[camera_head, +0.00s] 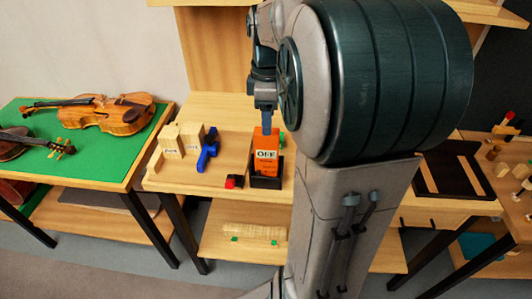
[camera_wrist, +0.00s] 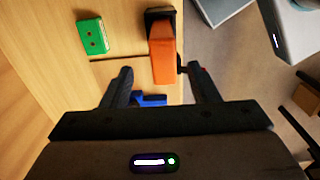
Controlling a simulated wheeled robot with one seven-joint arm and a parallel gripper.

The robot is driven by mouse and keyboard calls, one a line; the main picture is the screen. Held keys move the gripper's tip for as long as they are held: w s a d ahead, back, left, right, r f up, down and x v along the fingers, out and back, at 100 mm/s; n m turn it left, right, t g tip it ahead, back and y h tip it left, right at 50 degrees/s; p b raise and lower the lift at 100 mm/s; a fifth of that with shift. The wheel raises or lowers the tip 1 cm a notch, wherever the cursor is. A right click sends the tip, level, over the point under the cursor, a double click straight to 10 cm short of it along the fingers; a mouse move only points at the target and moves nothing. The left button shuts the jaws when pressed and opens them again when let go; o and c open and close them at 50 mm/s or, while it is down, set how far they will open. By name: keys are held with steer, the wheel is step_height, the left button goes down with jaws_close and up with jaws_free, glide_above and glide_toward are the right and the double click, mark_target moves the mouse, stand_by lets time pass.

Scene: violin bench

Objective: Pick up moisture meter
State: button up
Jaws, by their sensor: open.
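The orange moisture meter (camera_head: 266,145), with a label that reads OFF, stands upright in a black holder (camera_head: 266,181) on the wooden bench. In the wrist view the orange meter (camera_wrist: 162,62) lies between and beyond my fingertips, with a dark part at its far end. My gripper (camera_head: 266,122) is above the meter's top in the head view. In the wrist view my gripper (camera_wrist: 160,73) is open, one finger on each side of the meter's line. I cannot tell whether either finger touches it.
A blue tool (camera_head: 208,150) and wooden blocks (camera_head: 182,140) stand left of the meter. A small red-and-black item (camera_head: 234,181) lies near the front edge. The wrist view shows a green box (camera_wrist: 92,37) and a thin dark rod (camera_wrist: 118,57). Violins (camera_head: 105,113) lie on a green-topped table.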

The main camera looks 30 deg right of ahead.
mark_target(267, 139)
steer(key=f, duration=0.7)
steer(key=shift+s+a+f, duration=0.15)
steer(key=shift+a+f, duration=0.05)
jaws_close()
